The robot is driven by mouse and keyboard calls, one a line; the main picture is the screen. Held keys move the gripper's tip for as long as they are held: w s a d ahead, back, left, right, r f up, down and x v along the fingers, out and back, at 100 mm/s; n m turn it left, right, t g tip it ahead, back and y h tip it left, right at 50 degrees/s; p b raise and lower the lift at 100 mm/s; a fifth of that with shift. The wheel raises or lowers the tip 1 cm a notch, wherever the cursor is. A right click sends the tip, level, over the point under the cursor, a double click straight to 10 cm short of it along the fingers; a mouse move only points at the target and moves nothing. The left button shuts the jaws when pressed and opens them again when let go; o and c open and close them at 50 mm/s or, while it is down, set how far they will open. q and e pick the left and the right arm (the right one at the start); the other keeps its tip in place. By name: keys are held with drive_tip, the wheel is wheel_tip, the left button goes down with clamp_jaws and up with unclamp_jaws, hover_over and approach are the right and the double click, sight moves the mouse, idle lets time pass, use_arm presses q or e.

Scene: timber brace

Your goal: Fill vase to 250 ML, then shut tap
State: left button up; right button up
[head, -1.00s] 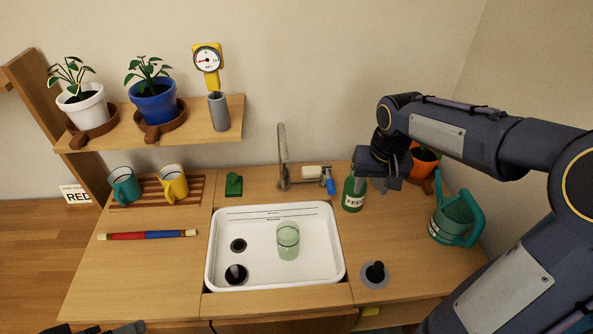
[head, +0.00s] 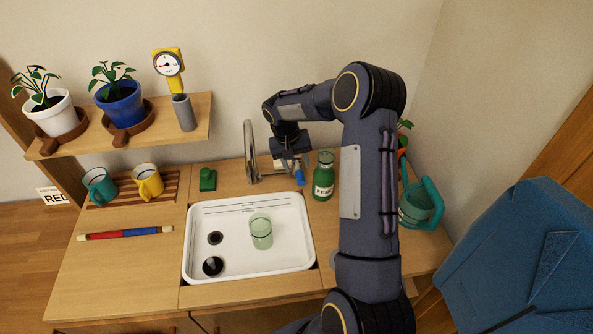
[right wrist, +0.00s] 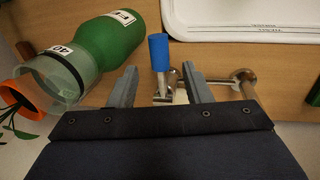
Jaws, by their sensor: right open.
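The vase is a pale green see-through vessel (head: 261,232) standing in the white sink basin (head: 213,265); I cannot tell its water level. The metal tap (head: 250,155) rises behind the basin, and no stream shows from its spout. The tap's blue-ended lever (head: 299,177) is at its right and also shows in the right wrist view (right wrist: 158,50). My right gripper (head: 288,171) is above and behind the lever; in the right wrist view its fingers (right wrist: 158,76) are apart, with the lever between them in the picture, and contact is unclear. My left gripper is out of view.
The green FEED bottle (head: 323,180) stands close right of the lever. A green watering can (head: 420,204) is beyond my right arm. Two mugs (head: 147,182) stand on a slatted rack at left. A gauge (head: 168,64) and potted plants are on the shelf above.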

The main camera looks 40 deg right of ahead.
sight(299, 174)
drive_tip(key=shift+s+d+f+p, duration=0.15)
drive_tip(key=shift+d+f+p, duration=0.05)
drive_tip(key=shift+f, duration=0.95)
drive_tip(key=shift+s+d+f+p, duration=0.1)
drive_tip(key=shift+d+f+p, duration=0.1)
drive_tip(key=shift+f, duration=0.95)
drive_tip(key=shift+c, duration=0.2)
clamp_jaws()
